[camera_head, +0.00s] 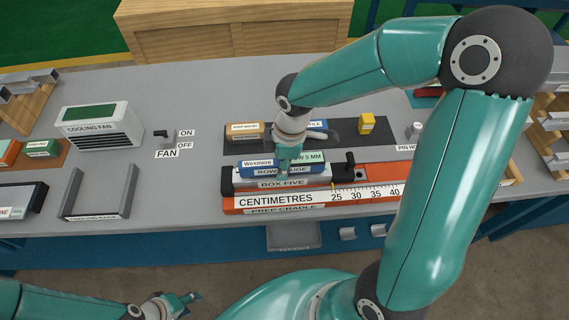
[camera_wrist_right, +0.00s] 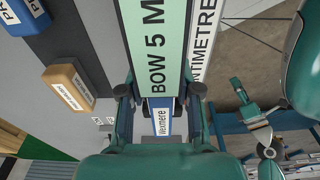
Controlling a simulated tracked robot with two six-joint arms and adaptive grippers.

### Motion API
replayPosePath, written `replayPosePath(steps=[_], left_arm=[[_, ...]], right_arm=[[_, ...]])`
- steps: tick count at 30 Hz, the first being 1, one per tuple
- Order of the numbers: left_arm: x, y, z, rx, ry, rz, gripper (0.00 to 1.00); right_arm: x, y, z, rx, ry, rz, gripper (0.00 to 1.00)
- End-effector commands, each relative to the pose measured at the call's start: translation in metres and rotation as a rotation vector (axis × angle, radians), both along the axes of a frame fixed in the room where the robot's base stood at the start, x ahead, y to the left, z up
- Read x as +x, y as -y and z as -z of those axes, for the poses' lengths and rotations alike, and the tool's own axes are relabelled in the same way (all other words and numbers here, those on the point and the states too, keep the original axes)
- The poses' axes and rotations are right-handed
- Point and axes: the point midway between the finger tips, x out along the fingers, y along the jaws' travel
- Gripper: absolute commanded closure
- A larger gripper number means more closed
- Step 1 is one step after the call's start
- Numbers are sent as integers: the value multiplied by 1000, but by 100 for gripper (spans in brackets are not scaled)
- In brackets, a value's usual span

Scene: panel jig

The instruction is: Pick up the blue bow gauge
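The blue bow gauge (camera_head: 256,167) lies along the box on the orange prep cradle (camera_head: 237,205) in the head view. It has a green BOW 5 MM label. In the right wrist view its label (camera_wrist_right: 157,42) and a blue Wexmere end (camera_wrist_right: 163,117) show. My right gripper (camera_head: 284,166) is down over the gauge and hides part of it. In the right wrist view the fingers of the right gripper (camera_wrist_right: 160,92) stand spread, one on each side of the gauge; contact is unclear. My left gripper (camera_head: 184,301) is empty, low at the front left, with fingers apart.
A tan block (camera_head: 245,130) and a blue block (camera_head: 313,127) lie on a dark mat behind the cradle. A yellow block (camera_head: 366,123) stands to the right. A cooling fan (camera_head: 99,125) and a grey U-shaped frame (camera_head: 97,195) are at the left.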

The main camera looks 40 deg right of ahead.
Motion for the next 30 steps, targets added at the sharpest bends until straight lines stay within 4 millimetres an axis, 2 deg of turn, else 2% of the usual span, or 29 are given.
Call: replayPosePath(steps=[1, 3, 20, 26, 30], left_arm=[[0, 0, 0, 0, 0, 0, 60], [0, 0, 0, 0, 0, 0, 60], [0, 0, 0, 0, 0, 0, 60], [0, 0, -1, 0, 0, 0, 60], [0, 0, -2, 0, 0, 0, 60]], right_arm=[[0, 0, 0, -1, 1, 0, 89], [0, 0, 0, -1, 1, 0, 100], [1, 0, -5, -1, 4, 1, 100], [1, 0, -24, 0, 7, 2, 100], [2, 1, -49, -1, 10, 1, 100]])
